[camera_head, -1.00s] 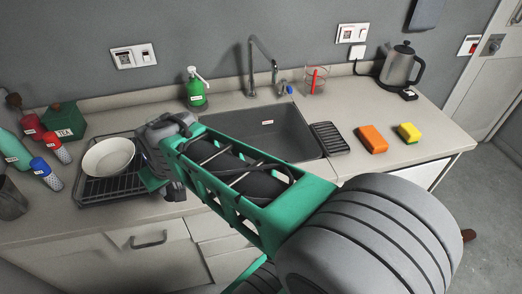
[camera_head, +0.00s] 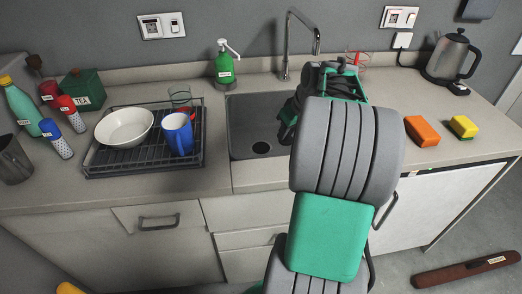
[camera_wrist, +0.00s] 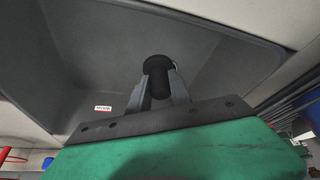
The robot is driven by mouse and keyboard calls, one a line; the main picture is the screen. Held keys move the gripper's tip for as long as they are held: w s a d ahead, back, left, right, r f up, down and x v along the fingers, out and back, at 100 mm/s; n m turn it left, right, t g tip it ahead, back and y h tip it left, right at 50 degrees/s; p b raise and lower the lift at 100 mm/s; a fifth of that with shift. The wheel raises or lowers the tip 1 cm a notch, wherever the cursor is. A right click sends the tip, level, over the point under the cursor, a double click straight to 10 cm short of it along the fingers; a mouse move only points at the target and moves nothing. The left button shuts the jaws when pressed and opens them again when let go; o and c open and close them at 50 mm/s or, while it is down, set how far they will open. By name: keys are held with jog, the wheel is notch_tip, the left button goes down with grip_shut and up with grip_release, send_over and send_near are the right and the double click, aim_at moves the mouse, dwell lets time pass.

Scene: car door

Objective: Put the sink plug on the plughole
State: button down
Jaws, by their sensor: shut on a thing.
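The sink (camera_head: 262,118) is set into the counter, and its plughole (camera_head: 261,148) is a dark round spot on the basin floor at the front left. My gripper (camera_wrist: 160,90) is over the sink in the wrist view, its two grey fingers shut on a black round piece, which looks like the sink plug (camera_wrist: 157,66). In the head view my arm covers the right part of the basin and hides the fingertips and the plug. The plughole cannot be made out in the wrist view. I cannot tell how high the plug is above the basin floor.
Left of the sink stands a dish rack (camera_head: 100,165) with a white bowl (camera_head: 124,128), a blue mug (camera_head: 178,133) and a glass. The tap (camera_head: 287,45) rises behind the basin. An orange sponge (camera_head: 422,131) and a yellow sponge (camera_head: 463,126) lie to the right.

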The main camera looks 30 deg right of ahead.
jog(key=w+f, duration=0.3)
jog(key=w, duration=0.1)
jog(key=w+f, duration=0.3)
jog(key=w, duration=0.1)
jog(key=w+f+p, duration=0.1)
jog(key=w+f, duration=0.2)
jog(key=w, duration=0.2)
jog(key=shift+a+f, duration=0.15)
jog(key=shift+a, duration=0.2)
notch_tip(320, 180, down, 3)
jog(key=shift+w+r, duration=0.1)
jog(key=shift+r, duration=0.05)
jog(key=shift+f, duration=0.45)
jog(key=c, duration=1.2)
grip_release()
jog(key=shift+r, duration=0.45)
jog(key=v, duration=1.1)
jog(key=shift+r, duration=0.25)
